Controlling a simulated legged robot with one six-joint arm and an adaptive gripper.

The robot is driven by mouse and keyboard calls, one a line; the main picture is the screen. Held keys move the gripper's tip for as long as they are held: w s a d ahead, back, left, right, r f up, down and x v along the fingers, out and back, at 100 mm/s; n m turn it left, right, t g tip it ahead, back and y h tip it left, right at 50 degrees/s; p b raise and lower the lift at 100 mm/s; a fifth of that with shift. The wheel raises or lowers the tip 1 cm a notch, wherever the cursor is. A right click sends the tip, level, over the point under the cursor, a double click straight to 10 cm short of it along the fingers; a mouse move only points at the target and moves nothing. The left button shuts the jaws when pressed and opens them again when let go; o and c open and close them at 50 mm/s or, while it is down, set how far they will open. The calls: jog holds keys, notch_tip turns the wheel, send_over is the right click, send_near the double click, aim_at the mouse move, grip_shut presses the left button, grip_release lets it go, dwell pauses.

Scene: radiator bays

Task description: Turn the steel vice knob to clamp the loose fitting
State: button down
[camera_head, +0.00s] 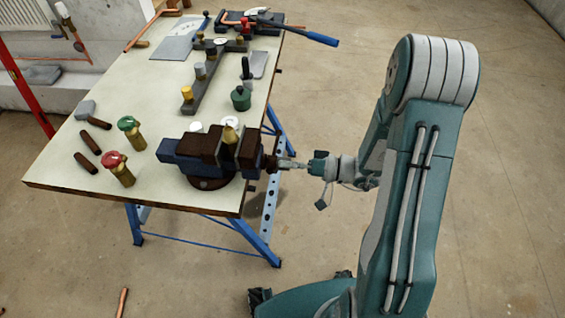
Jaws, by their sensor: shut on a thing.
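A vice (196,156) with dark blue and brown jaws stands at the near right corner of the workbench. A brass fitting (230,136) stands upright between its jaws; I cannot tell how tightly it sits. The steel knob is at the vice's right end, past the bench edge, and is mostly covered by my fingers. My gripper (287,164) reaches in from the right, level with the knob, and is shut on it. My arm stands to the right of the bench.
The workbench (60,150) carries a red-topped valve (117,168), a green-topped valve (131,132), brown cylinders, a rack of coloured knobs (205,75) and a green pot (240,98). A blue-handled tool (305,34) overhangs the far right edge. Floor at right is clear.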

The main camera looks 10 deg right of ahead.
jog(key=m, duration=0.6)
jog(key=shift+m, duration=0.4)
jog(key=m, duration=0.6)
jog(key=shift+m, duration=0.3)
jog(key=m, duration=0.7)
jog(key=shift+m, duration=0.3)
jog(key=m, duration=0.6)
jog(key=shift+m, duration=0.3)
jog(key=c, duration=0.7)
grip_release()
jog(key=shift+m, duration=0.4)
jog(key=shift+o, duration=1.1)
jog(key=shift+d, duration=0.1)
jog(key=shift+d, duration=0.1)
